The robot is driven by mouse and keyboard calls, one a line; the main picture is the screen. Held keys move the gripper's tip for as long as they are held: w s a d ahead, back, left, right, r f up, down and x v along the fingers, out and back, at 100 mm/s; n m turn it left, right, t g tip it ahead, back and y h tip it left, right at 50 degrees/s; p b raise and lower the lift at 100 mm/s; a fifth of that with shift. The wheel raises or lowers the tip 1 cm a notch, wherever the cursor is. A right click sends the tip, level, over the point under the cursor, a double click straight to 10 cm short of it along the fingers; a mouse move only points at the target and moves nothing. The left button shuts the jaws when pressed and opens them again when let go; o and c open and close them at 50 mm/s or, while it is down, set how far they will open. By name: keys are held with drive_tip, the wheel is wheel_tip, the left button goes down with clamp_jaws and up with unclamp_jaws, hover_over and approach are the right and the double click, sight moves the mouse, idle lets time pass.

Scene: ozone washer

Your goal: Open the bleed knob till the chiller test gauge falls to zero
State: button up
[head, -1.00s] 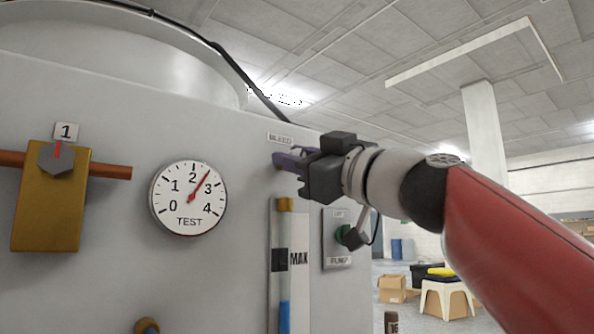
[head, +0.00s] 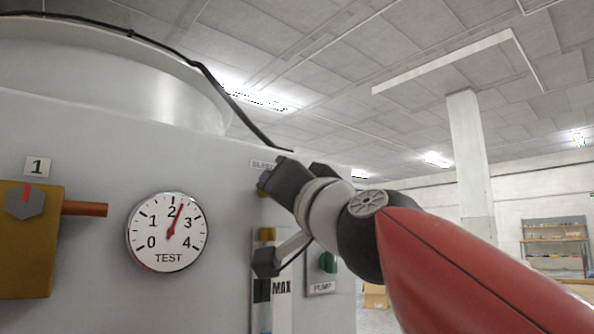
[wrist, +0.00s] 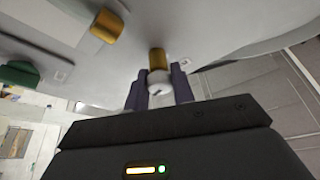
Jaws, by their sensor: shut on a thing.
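The bleed knob (wrist: 158,82) is a pale knob on a brass stem, seen in the wrist view between the two purple fingers of my gripper (wrist: 158,90). The fingers are shut on it. In the head view my gripper (head: 264,181) is at the panel just under the BLEED label (head: 262,163), and its body hides the knob. The round white test gauge (head: 168,232) is on the panel to the left. Its red needle points a little past 2, between 2 and 3.
Below my gripper is a sight tube with a MAX mark (head: 282,288). A green pump knob (head: 328,262) is to its right. A brass block with a grey hex knob (head: 25,200), labelled 1, is at far left. Open room with a column (head: 468,170) lies to the right.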

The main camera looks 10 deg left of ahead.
drive_tip(key=m+h+p, duration=0.2)
drive_tip(key=m, duration=0.2)
drive_tip(key=shift+w+d+r+m, duration=0.1)
drive_tip(key=shift+m, duration=0.3)
drive_tip(key=shift+f+m+h+p, duration=0.15)
drive_tip(key=shift+m+h, duration=0.35)
drive_tip(key=shift+m, duration=0.6)
drive_tip(key=shift+f+m+h+p, duration=0.15)
drive_tip(key=shift+m+h, duration=0.35)
drive_tip(key=shift+m, duration=0.6)
drive_tip(key=shift+r, duration=0.1)
drive_tip(key=o, duration=1)
